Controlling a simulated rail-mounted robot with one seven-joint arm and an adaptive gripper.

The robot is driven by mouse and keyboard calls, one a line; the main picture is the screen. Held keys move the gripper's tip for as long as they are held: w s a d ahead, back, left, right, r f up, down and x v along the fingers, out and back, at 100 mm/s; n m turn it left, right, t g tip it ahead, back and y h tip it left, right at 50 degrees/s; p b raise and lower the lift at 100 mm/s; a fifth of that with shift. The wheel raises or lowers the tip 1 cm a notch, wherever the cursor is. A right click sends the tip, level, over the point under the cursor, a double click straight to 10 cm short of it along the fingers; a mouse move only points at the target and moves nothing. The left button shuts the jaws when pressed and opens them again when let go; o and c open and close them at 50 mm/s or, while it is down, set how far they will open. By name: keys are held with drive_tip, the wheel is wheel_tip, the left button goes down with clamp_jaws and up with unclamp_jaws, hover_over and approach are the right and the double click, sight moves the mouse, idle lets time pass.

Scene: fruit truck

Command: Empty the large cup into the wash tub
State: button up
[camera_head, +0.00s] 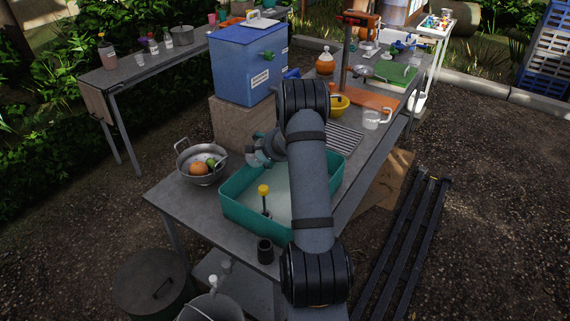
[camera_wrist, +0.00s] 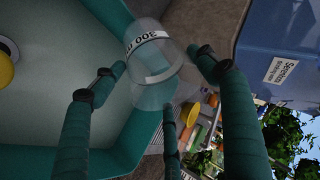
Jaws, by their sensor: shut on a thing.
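The cup is clear, with a "300" marking on a white band (camera_wrist: 152,62) in the wrist view. My gripper (camera_wrist: 162,78) is shut around it with its green fingers. The cup looks tilted over the edge of the wash tub; whether anything is inside it I cannot tell. The teal wash tub (camera_head: 232,208) stands on the grey table in the head view, with pale liquid or floor inside. Its wall and inside fill the left of the wrist view (camera_wrist: 50,110). In the head view my gripper (camera_head: 258,152) is at the tub's back left, partly hidden by my arm.
A yellow-topped stick (camera_head: 264,190) stands in the tub. A metal colander (camera_head: 201,163) with fruit is left of the tub, and a black cup (camera_head: 265,250) in front. A blue box (camera_head: 247,62) stands behind. A clear jug (camera_head: 372,119) and yellow bowl (camera_head: 339,105) are farther back.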

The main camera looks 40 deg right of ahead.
drive_tip(key=r+p, duration=0.1)
drive_tip(key=w+r+g+p, duration=0.1)
drive_tip(key=r+p, duration=0.1)
drive_tip(key=shift+w+a+r+g+h+p, duration=0.1)
drive_tip(key=shift+w+a+g+h+p, duration=0.2)
drive_tip(key=shift+w, duration=0.05)
drive_tip(key=shift+w+a+f+n+g+b, duration=0.3)
drive_tip(key=shift+w+f+n+g+b, duration=0.2)
drive_tip(key=shift+w+f+g+b, duration=0.35)
drive_tip(key=shift+w+a+r+g+h, duration=0.2)
drive_tip(key=shift+w+r+g+h, duration=0.2)
drive_tip(key=shift+w+r, duration=0.1)
drive_tip(key=w+r+g+p, duration=0.1)
drive_tip(key=p, duration=0.2)
drive_tip(key=shift+a+n, duration=0.15)
drive_tip(key=shift+n, duration=0.15)
drive_tip(key=p, duration=0.1)
drive_tip(key=w+g+p, duration=0.1)
drive_tip(key=p, duration=0.1)
drive_tip(key=shift+a+h, duration=0.2)
drive_tip(key=shift+h, duration=0.1)
drive_tip(key=shift+a+g+p, duration=0.15)
drive_tip(key=shift+g+p, duration=0.1)
drive_tip(key=shift+p, duration=0.35)
